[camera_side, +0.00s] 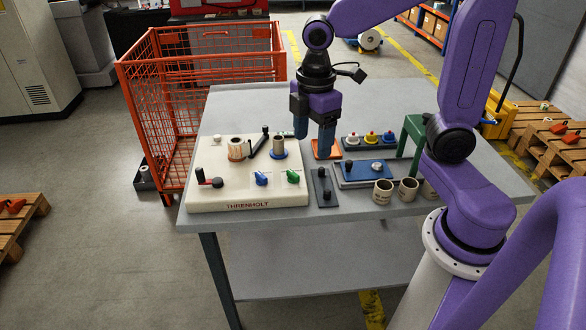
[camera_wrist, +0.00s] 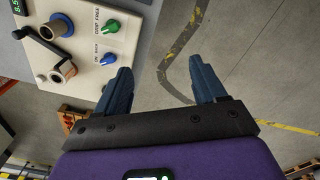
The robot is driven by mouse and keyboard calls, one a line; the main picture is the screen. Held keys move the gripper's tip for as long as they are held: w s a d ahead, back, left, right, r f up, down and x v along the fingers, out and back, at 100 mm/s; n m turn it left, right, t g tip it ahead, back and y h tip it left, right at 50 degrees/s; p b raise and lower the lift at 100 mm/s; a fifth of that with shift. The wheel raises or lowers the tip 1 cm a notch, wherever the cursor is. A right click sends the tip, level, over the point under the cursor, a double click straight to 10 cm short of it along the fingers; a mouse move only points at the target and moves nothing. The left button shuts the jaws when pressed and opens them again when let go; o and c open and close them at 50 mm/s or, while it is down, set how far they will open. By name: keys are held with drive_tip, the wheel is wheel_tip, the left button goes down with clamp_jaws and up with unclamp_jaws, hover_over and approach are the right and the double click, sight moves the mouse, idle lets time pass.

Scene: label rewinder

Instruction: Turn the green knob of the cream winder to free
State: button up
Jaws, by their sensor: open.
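The cream winder (camera_side: 245,198), lettered THRENHOLT, lies at the left of the table in the side view. Its green knob (camera_side: 293,176) is near the front right corner, beside a blue knob (camera_side: 261,179). Which setting it points to is too small to read. My gripper (camera_side: 313,143) points down, open and empty, above and behind the green knob, apart from it. In the wrist view my gripper (camera_wrist: 160,72) has nothing between its fingers.
A dark switch plate (camera_side: 323,188) and a blue device (camera_side: 362,172) sit right of the winder. Several cups, a green bracket (camera_side: 410,130) and a row of coloured buttons (camera_side: 368,138) stand farther right. An orange wire cage (camera_side: 200,95) is behind the table's left.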

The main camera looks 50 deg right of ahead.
drive_tip(key=n, duration=0.1)
hover_over(293, 172)
wheel_tip(293, 172, down, 17)
drive_tip(key=shift+r, duration=0.1)
idle(0.5)
drive_tip(key=c, duration=1.1)
